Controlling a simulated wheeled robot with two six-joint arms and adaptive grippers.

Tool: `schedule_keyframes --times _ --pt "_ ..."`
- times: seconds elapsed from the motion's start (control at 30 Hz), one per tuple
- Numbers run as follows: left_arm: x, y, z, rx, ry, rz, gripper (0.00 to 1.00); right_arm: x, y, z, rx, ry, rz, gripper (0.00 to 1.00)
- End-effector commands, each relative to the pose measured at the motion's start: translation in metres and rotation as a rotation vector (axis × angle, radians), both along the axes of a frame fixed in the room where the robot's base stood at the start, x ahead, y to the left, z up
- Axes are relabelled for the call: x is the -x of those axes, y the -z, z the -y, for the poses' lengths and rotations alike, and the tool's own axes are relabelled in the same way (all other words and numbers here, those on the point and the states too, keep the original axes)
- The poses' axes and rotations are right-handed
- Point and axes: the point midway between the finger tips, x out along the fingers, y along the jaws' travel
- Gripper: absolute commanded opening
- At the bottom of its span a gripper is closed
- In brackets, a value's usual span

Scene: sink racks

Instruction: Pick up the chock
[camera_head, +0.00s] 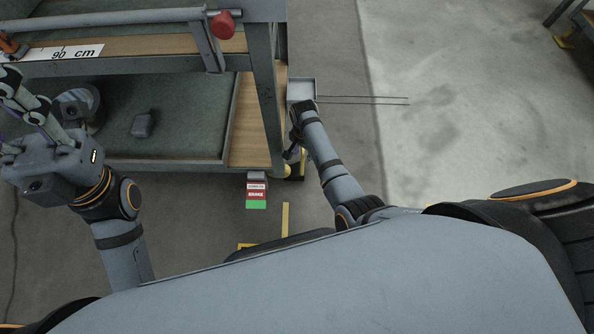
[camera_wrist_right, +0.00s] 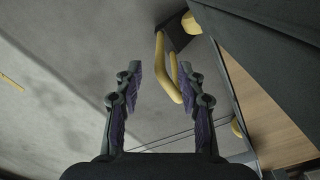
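A yellow bent bar, which looks like the chock (camera_wrist_right: 162,70), shows in the right wrist view. It lies partly between and partly beyond the fingertips of my right gripper (camera_wrist_right: 162,84), near the rack's lower edge. The two dark fingers stand apart, with no clear contact on the bar. In the head view, my right gripper (camera_head: 294,153) points down beside the rack's front corner leg, and the chock cannot be made out clearly there. My left gripper (camera_head: 30,110) is at the left edge by the lower shelf; its fingertips are too unclear to judge.
The rack's lower shelf (camera_head: 240,140) and corner leg (camera_head: 266,100) stand close to the right gripper. A grey block (camera_head: 143,124) lies on the shelf. A red, white and green box (camera_head: 256,192) is on the floor nearby. The floor at right (camera_head: 470,130) is clear.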

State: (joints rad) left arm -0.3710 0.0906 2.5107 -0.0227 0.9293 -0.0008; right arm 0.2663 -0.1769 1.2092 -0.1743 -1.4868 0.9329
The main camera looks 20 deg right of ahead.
Motion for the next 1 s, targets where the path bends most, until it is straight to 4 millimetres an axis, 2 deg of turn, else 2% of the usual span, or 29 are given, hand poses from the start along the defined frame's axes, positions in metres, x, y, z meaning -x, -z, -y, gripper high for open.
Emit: schedule_keyframes --times 0.03,0.1,0.17,0.37,0.67,0.9,1.0 --pt "0.000 0.013 0.000 0.001 -0.004 0.000 0.40 0.001 0.017 0.000 0.001 0.000 -0.002 0.39" --pt "-0.001 0.022 0.000 0.000 -0.010 0.000 0.40 0.000 0.030 0.000 0.001 0.000 -0.001 0.39" --pt "-0.001 0.025 0.000 0.000 -0.014 -0.001 0.40 0.000 0.037 0.001 0.001 0.000 -0.001 0.39" --pt "-0.001 0.027 0.001 0.000 -0.017 0.000 0.40 0.000 0.040 0.001 0.000 0.000 0.001 0.39" --pt "-0.003 0.071 0.003 -0.013 -0.040 -0.005 0.40 -0.002 0.088 0.003 0.001 -0.001 0.002 0.39" --pt "-0.005 0.068 0.003 -0.008 -0.044 -0.009 0.40 -0.002 0.087 0.002 0.001 0.000 0.002 0.39" --pt "-0.004 0.067 0.003 -0.006 -0.045 -0.006 0.40 -0.002 0.087 0.002 0.000 -0.001 0.001 0.27"
